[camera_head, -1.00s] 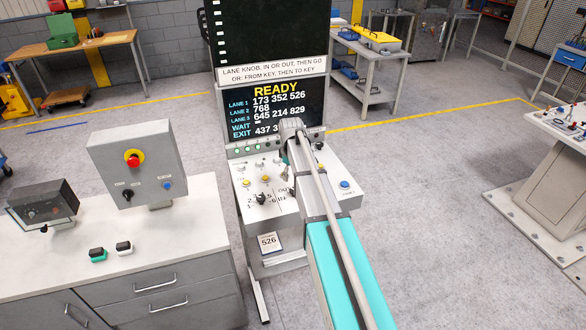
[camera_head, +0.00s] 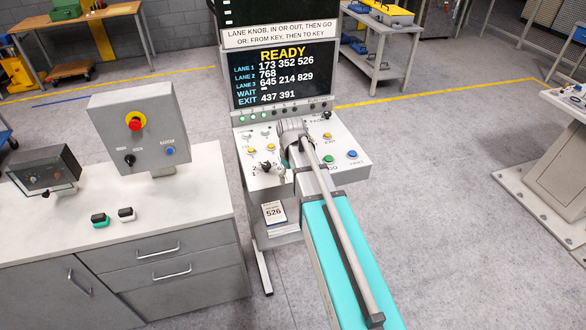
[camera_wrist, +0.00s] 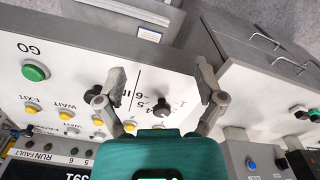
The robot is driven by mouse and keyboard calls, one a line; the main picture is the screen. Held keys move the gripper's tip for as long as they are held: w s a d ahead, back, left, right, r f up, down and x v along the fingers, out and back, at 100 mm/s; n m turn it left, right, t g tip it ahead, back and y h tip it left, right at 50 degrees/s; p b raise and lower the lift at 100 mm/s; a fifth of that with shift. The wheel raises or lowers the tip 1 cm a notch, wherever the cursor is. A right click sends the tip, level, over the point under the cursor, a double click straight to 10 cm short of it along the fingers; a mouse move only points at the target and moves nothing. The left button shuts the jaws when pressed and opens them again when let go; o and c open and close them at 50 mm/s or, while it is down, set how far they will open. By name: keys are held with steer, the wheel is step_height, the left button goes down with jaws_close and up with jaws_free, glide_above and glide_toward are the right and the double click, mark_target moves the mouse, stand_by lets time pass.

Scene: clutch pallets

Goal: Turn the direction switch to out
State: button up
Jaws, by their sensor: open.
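The console (camera_head: 350,178) has a sloped white panel with knobs and buttons. The direction switch (camera_wrist: 92,95) is a dark knob in the wrist view, just outside the left finger; its pointer position is too small to tell. The lane knob (camera_wrist: 162,106), black with numbers around it, shows between the fingers; it also shows in the head view (camera_head: 265,167). My gripper (camera_wrist: 163,84) is open and empty over the panel. In the head view my arm and gripper (camera_head: 284,166) cover the direction switch's area. Contact with either knob cannot be told.
A green GO button (camera_wrist: 36,71) and yellow buttons, including EXIT (camera_wrist: 32,107), are on the same panel. The screen (camera_head: 285,75) reads READY. A cabinet (camera_head: 120,228) with a grey control box (camera_head: 140,128) stands to the left.

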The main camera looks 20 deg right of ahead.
steer(key=s+a+f+m+b, duration=0.1)
steer(key=s+a+f+b, duration=0.1)
steer(key=s, duration=0.4)
steer(key=s+a+f+m+b, duration=0.2)
steer(key=s+f+b, duration=0.1)
steer(key=s, duration=0.3)
steer(key=shift+s+a+f+m, duration=0.15)
steer(key=shift+a+f+m, duration=0.05)
steer(key=shift+f+m, duration=0.15)
steer(key=shift+s, duration=0.1)
steer(key=shift+s+a+m, duration=0.25)
steer(key=shift+s, duration=0.5)
